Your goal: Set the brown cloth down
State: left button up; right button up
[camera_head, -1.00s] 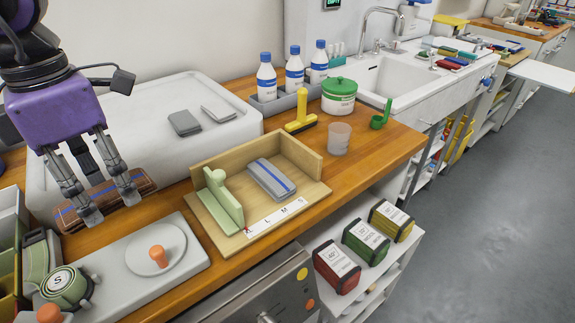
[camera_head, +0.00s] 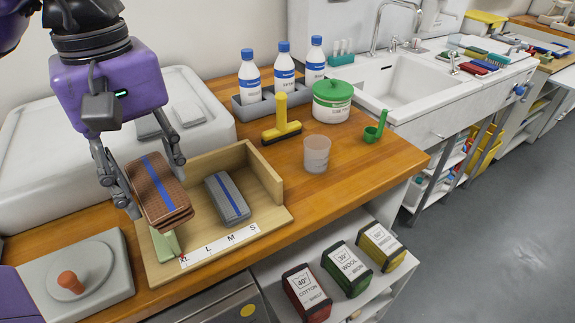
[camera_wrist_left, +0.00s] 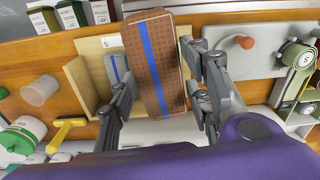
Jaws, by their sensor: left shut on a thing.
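The folded brown cloth (camera_head: 158,192) has a blue stripe. My left gripper (camera_head: 152,185) is shut on it and holds it above the left part of the wooden sizing tray (camera_head: 281,214). In the left wrist view the brown cloth (camera_wrist_left: 153,62) lies between the two fingers (camera_wrist_left: 160,85). In the tray a folded grey cloth (camera_head: 227,197) with a blue stripe lies to the right of the brown cloth. A green block (camera_head: 165,246) in the tray is mostly hidden behind the brown cloth. My right gripper is not in view.
A grey press with an orange knob (camera_head: 70,282) stands at the lower left. A yellow squeegee (camera_head: 281,122), a clear cup (camera_head: 316,153) and a green scoop (camera_head: 375,128) stand behind and right of the tray.

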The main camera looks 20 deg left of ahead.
pick_arm(q)
jog(key=shift+s+a+m, duration=0.45)
jog(key=shift+m, duration=0.15)
jog(key=shift+w, duration=0.2)
jog(key=w+d+f+p, duration=0.15)
jog(key=w+f, duration=0.25)
jog(key=w, duration=0.5)
send_over(224, 193)
jog(key=s, duration=0.1)
notch_tip(224, 193, down, 5)
jog(key=shift+r, duration=0.1)
jog(key=shift+w+f, duration=0.3)
jog(key=shift+f, duration=0.2)
notch_tip(224, 193, down, 3)
jog(key=shift+w+f, duration=0.1)
jog(key=shift+w, duration=0.05)
jog(key=shift+f, duration=0.2)
jog(key=o, duration=1)
jog(key=shift+o, duration=0.7)
jog(key=shift+r, duration=0.3)
notch_tip(224, 193, up, 12)
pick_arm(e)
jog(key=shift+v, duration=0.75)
